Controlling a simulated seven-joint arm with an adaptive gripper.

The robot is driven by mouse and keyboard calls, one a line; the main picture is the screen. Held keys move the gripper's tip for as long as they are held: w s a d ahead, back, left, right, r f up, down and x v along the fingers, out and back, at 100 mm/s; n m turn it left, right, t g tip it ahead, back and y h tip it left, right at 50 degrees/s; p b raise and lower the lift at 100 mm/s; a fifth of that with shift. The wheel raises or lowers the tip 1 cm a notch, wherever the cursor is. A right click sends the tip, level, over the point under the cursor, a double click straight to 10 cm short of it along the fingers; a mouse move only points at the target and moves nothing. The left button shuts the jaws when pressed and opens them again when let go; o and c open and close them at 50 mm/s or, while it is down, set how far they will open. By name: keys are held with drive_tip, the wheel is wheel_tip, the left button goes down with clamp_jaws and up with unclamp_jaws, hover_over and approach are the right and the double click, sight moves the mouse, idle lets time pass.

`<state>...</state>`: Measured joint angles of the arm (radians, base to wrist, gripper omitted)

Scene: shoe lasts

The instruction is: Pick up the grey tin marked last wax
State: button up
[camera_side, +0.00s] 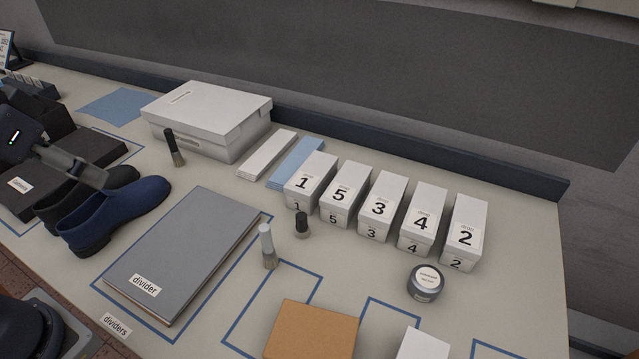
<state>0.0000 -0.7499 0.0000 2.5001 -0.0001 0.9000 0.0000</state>
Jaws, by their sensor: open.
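A small round grey tin (426,283) with a white label on its lid stands upright on the bench at the right, in front of the numbered white boxes. The print on its label is too small to read surely. My gripper (88,172) is at the far left, above the dark shoes and well apart from the tin. It is open, and I see nothing held in it. Part of it is cut off by the picture's left edge.
Several numbered white boxes (382,205) stand behind the tin. A brown block (312,332) and a white box (423,345) lie in front. A grey divider (185,253), blue shoe (118,213), small brushes and a dark bottle (302,225) lie leftward. Bench right of the tin is clear.

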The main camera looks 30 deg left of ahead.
drive_tip(key=o, duration=0.3)
drive_tip(key=shift+o, duration=0.2)
